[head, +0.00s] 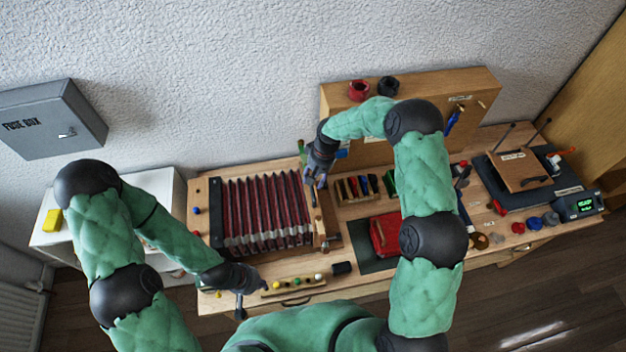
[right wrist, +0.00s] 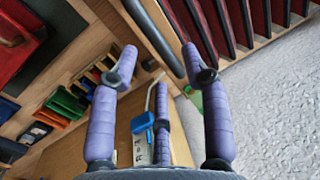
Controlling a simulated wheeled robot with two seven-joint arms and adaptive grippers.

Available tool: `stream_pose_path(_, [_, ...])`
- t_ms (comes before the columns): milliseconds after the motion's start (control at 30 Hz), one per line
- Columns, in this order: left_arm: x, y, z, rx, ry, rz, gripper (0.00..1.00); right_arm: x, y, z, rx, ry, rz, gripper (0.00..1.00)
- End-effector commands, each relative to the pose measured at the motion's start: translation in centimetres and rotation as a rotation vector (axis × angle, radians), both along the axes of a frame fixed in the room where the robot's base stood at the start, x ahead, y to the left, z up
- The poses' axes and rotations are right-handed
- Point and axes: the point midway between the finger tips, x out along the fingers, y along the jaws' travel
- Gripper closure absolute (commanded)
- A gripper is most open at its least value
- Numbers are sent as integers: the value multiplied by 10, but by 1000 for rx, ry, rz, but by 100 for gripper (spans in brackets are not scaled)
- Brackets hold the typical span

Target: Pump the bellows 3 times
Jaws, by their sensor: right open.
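The bellows (head: 265,205) lie on the wooden workbench, with dark red pleats spread between a black end board at left and a wooden end board (head: 327,228) at right. Their pleats also show at the top of the right wrist view (right wrist: 225,22). My right gripper (head: 314,187) is above the right end board. In the right wrist view its purple fingers (right wrist: 158,65) are apart, with a dark bar handle (right wrist: 160,35) beyond and between the tips; contact cannot be told. My left gripper (head: 240,302) is by the bench's front edge, left of a strip of coloured knobs; its finger gap is unclear.
A wooden cabinet (head: 480,78) stands behind. The knob strip (head: 293,284) lies in front. A grey fuse box (head: 52,118) hangs at left.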

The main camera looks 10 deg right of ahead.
Motion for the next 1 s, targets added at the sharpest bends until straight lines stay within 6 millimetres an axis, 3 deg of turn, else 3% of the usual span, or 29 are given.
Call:
stream_pose_path(267, [0, 0, 6, 0, 0, 0, 100, 0, 5, -25, 1, 0, 0, 53])
stream_pose_path(600, [0, 0, 7, 0, 0, 0, 100, 0, 6, -28, 0, -1, 0, 53])
stream_pose_path(767, [0, 0, 7, 0, 0, 0, 100, 0, 6, -28, 1, -1, 0, 98])
stream_pose_path(1000, [0, 0, 6, 0, 0, 0, 100, 0, 7, -28, 1, -1, 0, 100])
